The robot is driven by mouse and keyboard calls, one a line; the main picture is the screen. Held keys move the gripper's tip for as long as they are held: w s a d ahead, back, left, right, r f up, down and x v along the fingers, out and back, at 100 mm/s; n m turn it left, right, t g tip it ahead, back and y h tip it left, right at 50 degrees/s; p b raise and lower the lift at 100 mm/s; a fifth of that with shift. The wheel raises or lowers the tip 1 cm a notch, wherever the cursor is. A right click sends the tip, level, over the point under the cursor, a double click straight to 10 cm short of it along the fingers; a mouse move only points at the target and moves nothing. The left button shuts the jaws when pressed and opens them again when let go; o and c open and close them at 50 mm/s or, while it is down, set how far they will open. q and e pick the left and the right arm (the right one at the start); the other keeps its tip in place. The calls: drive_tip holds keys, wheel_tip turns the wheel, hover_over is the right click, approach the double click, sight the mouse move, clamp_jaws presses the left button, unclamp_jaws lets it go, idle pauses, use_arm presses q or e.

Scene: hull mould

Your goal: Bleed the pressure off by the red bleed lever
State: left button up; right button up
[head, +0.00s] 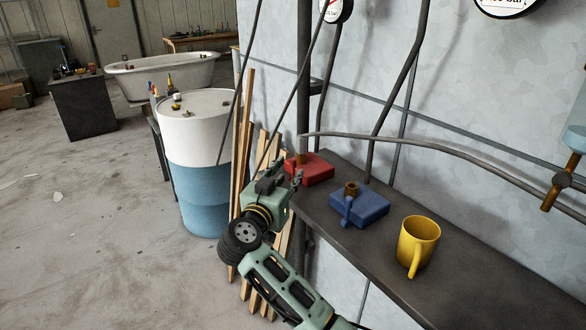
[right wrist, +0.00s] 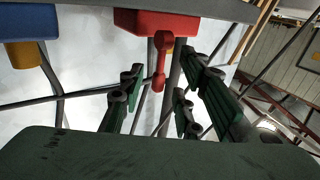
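The red valve block (head: 312,170) sits at the far left end of the dark shelf. It also shows at the top of the right wrist view (right wrist: 150,22), with the red bleed lever (right wrist: 159,68) sticking out from it. My right gripper (head: 287,173) is just left of the red block, beside the shelf end. Its fingers are open, and in the right wrist view the lever appears between them. I cannot tell whether they touch it. In the head view the lever is hidden by the gripper. My left gripper is out of view.
A blue block (head: 372,207) with its own lever and a yellow mug (head: 423,232) stand on the shelf (head: 440,292) to the right. Hoses run up the pale wall. Wooden slats (head: 246,120) and a white-and-blue drum (head: 204,190) stand left of the gripper.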

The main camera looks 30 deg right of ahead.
sight(292, 170)
drive_tip(key=shift+x, duration=1.95)
clamp_jaws()
